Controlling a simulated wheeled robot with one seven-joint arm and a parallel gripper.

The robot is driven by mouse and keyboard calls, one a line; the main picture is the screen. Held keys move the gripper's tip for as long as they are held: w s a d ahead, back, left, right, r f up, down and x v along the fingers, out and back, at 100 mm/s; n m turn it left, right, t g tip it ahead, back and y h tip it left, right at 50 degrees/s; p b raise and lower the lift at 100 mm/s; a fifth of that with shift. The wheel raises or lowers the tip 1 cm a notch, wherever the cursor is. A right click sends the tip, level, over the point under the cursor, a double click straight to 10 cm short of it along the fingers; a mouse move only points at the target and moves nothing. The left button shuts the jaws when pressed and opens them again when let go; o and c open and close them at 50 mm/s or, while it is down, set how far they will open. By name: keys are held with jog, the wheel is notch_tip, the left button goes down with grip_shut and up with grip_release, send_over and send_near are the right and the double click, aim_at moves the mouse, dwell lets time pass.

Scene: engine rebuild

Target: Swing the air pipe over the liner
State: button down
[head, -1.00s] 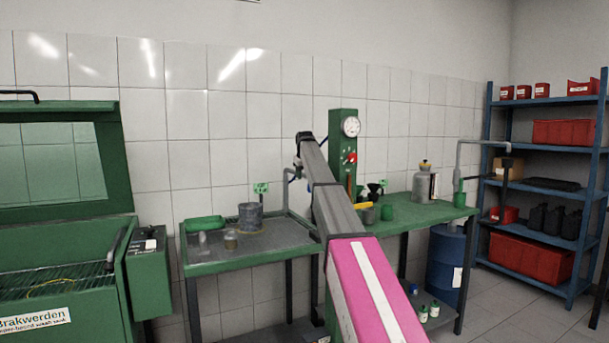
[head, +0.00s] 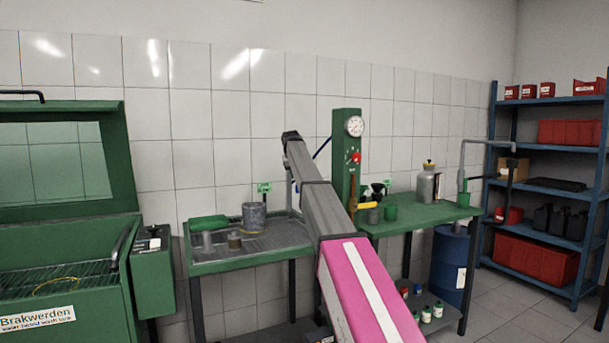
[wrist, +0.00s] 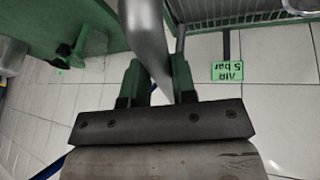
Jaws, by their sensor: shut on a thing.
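The liner (head: 254,216) is a grey, open-topped cylinder standing upright on the wash tray of the left bench. The air pipe (wrist: 144,28) is a grey metal tube, seen close up in the wrist view. My gripper (wrist: 158,78) has its two green fingers on either side of the pipe, shut on it. In the head view my arm reaches to the back of the bench, to the right of the liner, and its gripper is hidden or too small to make out. The pipe's outlet and the liner do not both show clearly in the wrist view.
A green "AIR 5 bar" label (wrist: 227,71) is on the tiled wall. A green gauge column (head: 346,160) stands right of my arm. The tray's front is clear.

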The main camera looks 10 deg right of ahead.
jog(key=w+a+m+g+h, duration=0.1)
jog(key=a+m, duration=0.3)
jog(key=a, duration=0.4)
jog(key=w+a+m+g+h, duration=0.1)
jog(key=w+a+m, duration=0.3)
jog(key=a, duration=0.4)
jog(key=shift+w+a+h, duration=0.15)
jog(key=shift+a+h, duration=0.05)
jog(key=shift+h, duration=0.1)
jog(key=c, duration=0.9)
grip_release()
jog(key=shift+r, duration=0.15)
jog(key=v, duration=1)
jog(key=shift+w+a+r, duration=0.1)
jog(key=shift+a+r, duration=0.15)
jog(key=shift+r, duration=0.05)
